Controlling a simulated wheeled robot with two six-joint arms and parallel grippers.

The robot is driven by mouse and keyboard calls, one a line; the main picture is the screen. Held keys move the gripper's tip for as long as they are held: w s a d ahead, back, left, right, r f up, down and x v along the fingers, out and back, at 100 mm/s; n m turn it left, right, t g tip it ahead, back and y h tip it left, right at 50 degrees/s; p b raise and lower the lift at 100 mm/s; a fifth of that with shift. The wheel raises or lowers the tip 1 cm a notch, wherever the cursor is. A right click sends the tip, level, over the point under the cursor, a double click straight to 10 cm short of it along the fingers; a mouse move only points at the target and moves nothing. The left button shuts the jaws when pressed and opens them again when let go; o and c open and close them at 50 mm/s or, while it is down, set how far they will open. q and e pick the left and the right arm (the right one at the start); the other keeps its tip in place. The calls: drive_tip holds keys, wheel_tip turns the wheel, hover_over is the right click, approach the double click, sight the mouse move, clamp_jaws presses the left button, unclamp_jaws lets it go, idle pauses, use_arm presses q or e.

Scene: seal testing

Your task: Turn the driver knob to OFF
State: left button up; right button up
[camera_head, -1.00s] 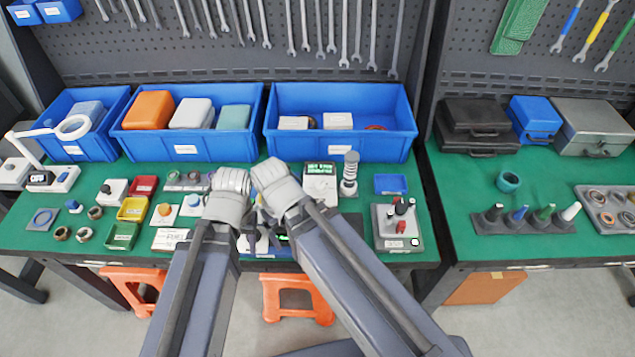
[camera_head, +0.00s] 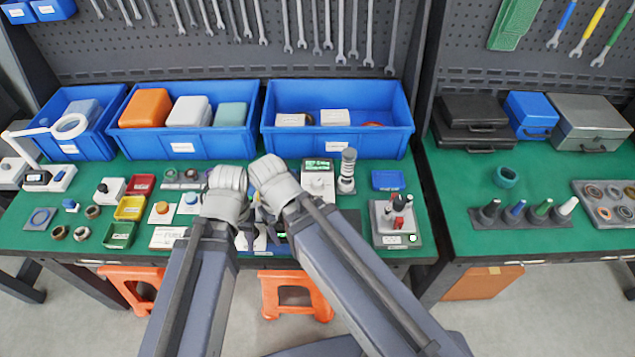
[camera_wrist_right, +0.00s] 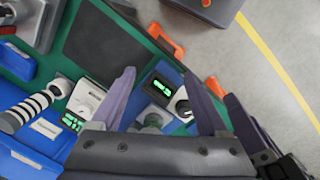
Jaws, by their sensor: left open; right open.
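A second white device with a green display (camera_head: 318,170) stands behind my right arm in the head view. I cannot read which is the driver or where its knob points. My left gripper (camera_head: 246,238) is open at the bench front, close beside the right one; my wrists hide much there.
Blue bins (camera_head: 338,145) line the bench back. A striped signal tower (camera_head: 347,170) and a grey box with knobs (camera_head: 396,222) stand to the right. Coloured trays, buttons and rings crowd the left. Orange stools (camera_head: 297,292) are below the bench.

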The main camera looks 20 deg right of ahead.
drive_tip(key=w+d+f+m+b, duration=0.1)
drive_tip(key=w+d+m, duration=0.2)
drive_tip(key=w+m, duration=0.3)
drive_tip(key=w+d+m, duration=0.3)
drive_tip(key=w, duration=0.5)
drive_tip(key=m+y, duration=0.1)
drive_tip(key=m, duration=0.6)
hover_over(317, 182)
drive_tip(key=shift+w+a+f+b, duration=0.2)
drive_tip(key=shift+a+f+b, duration=0.15)
drive_tip(key=shift+f+b, duration=0.15)
drive_tip(key=shift+w+d+m, duration=0.15)
drive_tip(key=shift+d+m, duration=0.2)
drive_tip(key=shift+m, duration=0.25)
drive_tip(key=shift+f, duration=0.1)
drive_tip(key=shift+f, duration=0.1)
drive_tip(key=f+b, duration=0.3)
drive_tip(key=b, duration=0.1)
drive_tip(key=f+b, duration=0.3)
drive_tip(key=f, duration=0.1)
drive_tip(key=shift+s+f+b, duration=0.2)
drive_tip(key=shift+f+b, duration=0.1)
drive_tip(key=shift+b, duration=0.1)
clamp_jaws()
